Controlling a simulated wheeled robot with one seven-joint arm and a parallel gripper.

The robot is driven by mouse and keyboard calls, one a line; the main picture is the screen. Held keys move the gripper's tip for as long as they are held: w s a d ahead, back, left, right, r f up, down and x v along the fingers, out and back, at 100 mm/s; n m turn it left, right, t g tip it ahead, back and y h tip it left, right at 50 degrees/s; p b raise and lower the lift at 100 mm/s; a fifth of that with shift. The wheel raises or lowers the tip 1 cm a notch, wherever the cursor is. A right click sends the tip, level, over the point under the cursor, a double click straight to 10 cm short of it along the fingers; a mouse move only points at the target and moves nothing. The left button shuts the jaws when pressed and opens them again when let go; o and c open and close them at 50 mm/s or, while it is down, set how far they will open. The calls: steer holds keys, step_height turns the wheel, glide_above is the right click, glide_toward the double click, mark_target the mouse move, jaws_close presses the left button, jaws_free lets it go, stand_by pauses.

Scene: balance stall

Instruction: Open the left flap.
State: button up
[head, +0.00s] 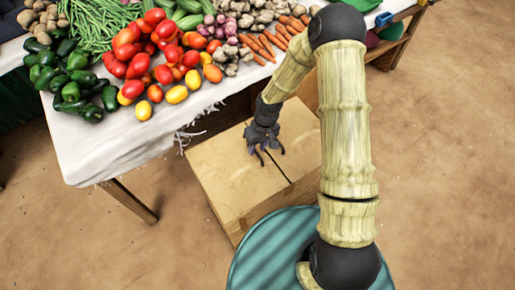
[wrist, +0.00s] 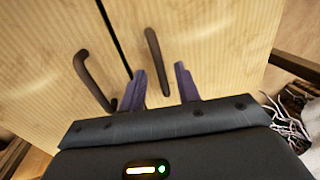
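A wooden box (head: 222,172) on the ground has two pale wooden flaps on top, split by a dark gap. The left flap (head: 236,180) is on the left in the head view and seems to be the right-hand one in the wrist view (wrist: 220,35). Both flaps look shut and flat. In the wrist view a dark bar handle (wrist: 152,48) is on that flap, and a second handle (wrist: 88,75) is on the other flap. My gripper (wrist: 160,69) is open, its purple fingers apart. The near end of the left flap's handle appears between them; contact cannot be told.
A table with a white cloth (head: 105,150) stands beside the box, covered with vegetables; its fringed edge hangs close to my gripper. A table leg (head: 130,200) stands to the left. Bare brown ground (head: 435,150) lies to the right.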

steer(key=shift+a+f, duration=0.1)
steer(key=shift+f, duration=0.25)
jaws_close()
steer(key=shift+r, duration=0.1)
